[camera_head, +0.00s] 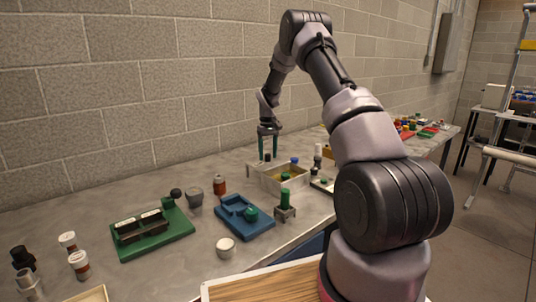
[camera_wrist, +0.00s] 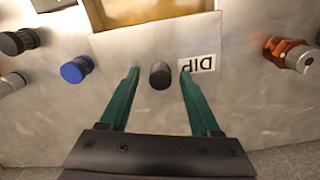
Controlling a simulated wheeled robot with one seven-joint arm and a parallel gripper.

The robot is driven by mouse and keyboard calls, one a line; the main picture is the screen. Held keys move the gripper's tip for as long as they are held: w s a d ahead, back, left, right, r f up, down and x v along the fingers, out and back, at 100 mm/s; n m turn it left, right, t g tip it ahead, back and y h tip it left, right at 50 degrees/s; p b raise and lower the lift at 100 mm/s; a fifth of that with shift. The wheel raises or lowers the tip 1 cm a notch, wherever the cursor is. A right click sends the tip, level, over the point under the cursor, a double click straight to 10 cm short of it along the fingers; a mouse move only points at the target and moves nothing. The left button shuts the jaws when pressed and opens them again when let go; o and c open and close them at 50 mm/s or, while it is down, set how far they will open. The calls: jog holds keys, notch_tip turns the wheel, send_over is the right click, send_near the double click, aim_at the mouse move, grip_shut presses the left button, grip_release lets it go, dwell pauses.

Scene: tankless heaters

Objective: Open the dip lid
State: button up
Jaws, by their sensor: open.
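The dip lid (camera_wrist: 145,50) is a flat grey plate with a white label reading DIP (camera_wrist: 200,64), upside down in the wrist view. A black round knob (camera_wrist: 160,75) stands on it. My gripper (camera_wrist: 160,72) is open, its two green fingers on either side of the knob, with gaps between. Whether the fingertips are level with the knob is unclear. In the head view my gripper (camera_head: 268,153) points down over the back left of a pale box (camera_head: 285,182). The lid is hard to make out there.
A yellowish recess (camera_wrist: 150,10) lies beside the lid. A blue-capped item (camera_wrist: 76,69) and an orange-brown jar (camera_wrist: 290,53) flank it. A blue fixture (camera_head: 244,216), a green-topped stand (camera_head: 285,205) and a green tray (camera_head: 150,235) stand nearer. The block wall is close behind.

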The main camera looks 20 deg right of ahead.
aim_at(268, 154)
notch_tip(268, 154, up, 11)
dwell(0.4)
jog(key=shift+f, duration=0.1)
jog(key=s+a+r+m+t+y, duration=0.1)
jog(key=s+a+r+t, duration=0.1)
jog(key=s+r, duration=0.85)
jog(key=s+a+r+m+t, duration=0.1)
jog(key=s+a+r+m, duration=0.1)
jog(key=s+r, duration=0.8)
jog(key=s+a+m+t, duration=0.1)
jog(key=s+t, duration=0.1)
jog(key=s, duration=0.9)
jog(key=s+a+r+m+t+y, duration=0.1)
jog(key=s+t, duration=0.1)
jog(key=s, duration=1)
jog(key=shift+a+r+m, duration=0.2)
jog(key=shift+r+m, duration=0.05)
jog(key=shift+m, duration=0.05)
